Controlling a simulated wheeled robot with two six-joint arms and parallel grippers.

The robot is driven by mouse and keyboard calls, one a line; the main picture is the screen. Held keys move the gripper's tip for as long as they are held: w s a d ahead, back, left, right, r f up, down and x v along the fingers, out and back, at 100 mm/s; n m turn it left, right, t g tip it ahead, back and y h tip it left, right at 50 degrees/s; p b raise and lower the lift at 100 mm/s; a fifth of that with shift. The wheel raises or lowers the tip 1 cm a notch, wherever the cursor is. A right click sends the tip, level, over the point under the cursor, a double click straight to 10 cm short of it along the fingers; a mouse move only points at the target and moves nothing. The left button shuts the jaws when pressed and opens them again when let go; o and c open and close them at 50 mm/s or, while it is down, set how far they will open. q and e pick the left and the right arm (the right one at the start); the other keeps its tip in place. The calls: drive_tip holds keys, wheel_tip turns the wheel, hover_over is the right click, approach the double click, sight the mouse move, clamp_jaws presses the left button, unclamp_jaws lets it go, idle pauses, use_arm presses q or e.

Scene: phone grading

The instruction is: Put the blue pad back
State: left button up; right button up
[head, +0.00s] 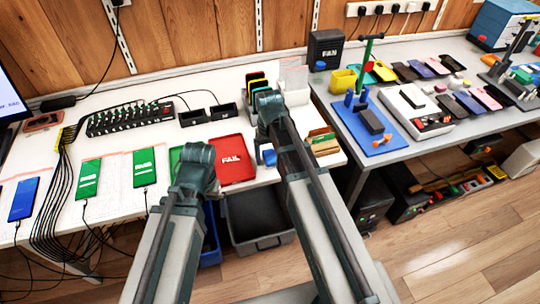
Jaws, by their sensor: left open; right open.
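A small blue block (269,157), which may be the blue pad, lies on the white table just right of the red tray marked FAIL (232,159). It is partly hidden by my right arm. My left gripper (196,157) is over the table's front edge, left of the red tray, and covers part of a green tray (175,158). My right gripper (267,100) is farther back, in front of a rack of coloured folders (257,80), beyond the blue block. Both grippers are seen from behind and their fingertips are mostly hidden; both are open, with nothing visible held.
Phones with green screens (89,179) and a blue one (23,199) lie cabled at the left. A black hub (130,118) and two small black bins (193,118) stand behind. A grey bin (258,222) is below the table edge. A blue repair mat (362,142) lies on the right-hand table.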

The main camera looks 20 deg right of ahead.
sight(269, 155)
wheel_tip(269, 155, up, 12)
drive_tip(key=p, duration=1.2)
drive_tip(key=shift+r, duration=0.15)
drive_tip(key=shift+a+f, duration=0.1)
drive_tip(key=shift+f, duration=0.15)
wheel_tip(269, 155, down, 12)
drive_tip(key=b, duration=1.2)
drive_tip(key=shift+r, duration=0.1)
drive_tip(key=shift+r, duration=0.1)
